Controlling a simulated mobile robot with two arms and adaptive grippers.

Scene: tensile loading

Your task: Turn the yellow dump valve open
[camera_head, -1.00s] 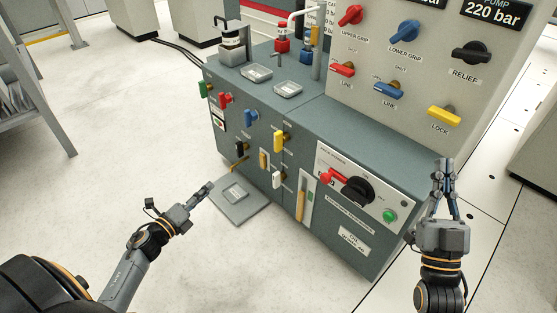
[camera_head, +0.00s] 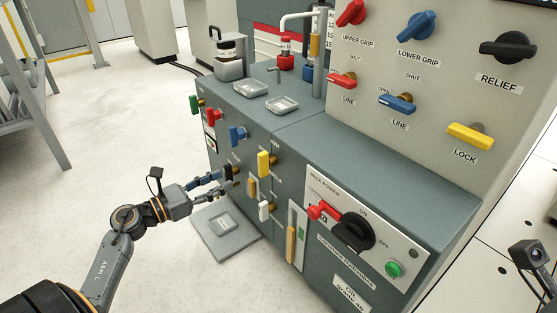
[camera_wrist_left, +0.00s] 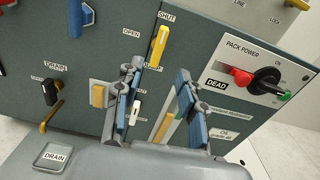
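A yellow valve handle (camera_head: 264,163) stands upright on the front of the grey-green cabinet. In the left wrist view the same yellow handle (camera_wrist_left: 159,46) points up to a SHUT label, with an OPEN label to its left; I cannot read a dump label. My left gripper (camera_head: 233,181) is in front of the cabinet, a little left of and below the yellow handle. Its two fingers (camera_wrist_left: 156,88) are apart with nothing held, below the handle in the wrist view. My right gripper is out of view; only part of my right arm shows at the lower right.
A white handle (camera_head: 264,211) and a tan block (camera_head: 252,187) sit close below the yellow handle. Blue (camera_head: 237,136) and red (camera_head: 213,117) handles are to its left. A red-and-black power switch (camera_head: 352,230) is to the right. Another yellow handle, LOCK (camera_head: 470,136), is on the upper panel.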

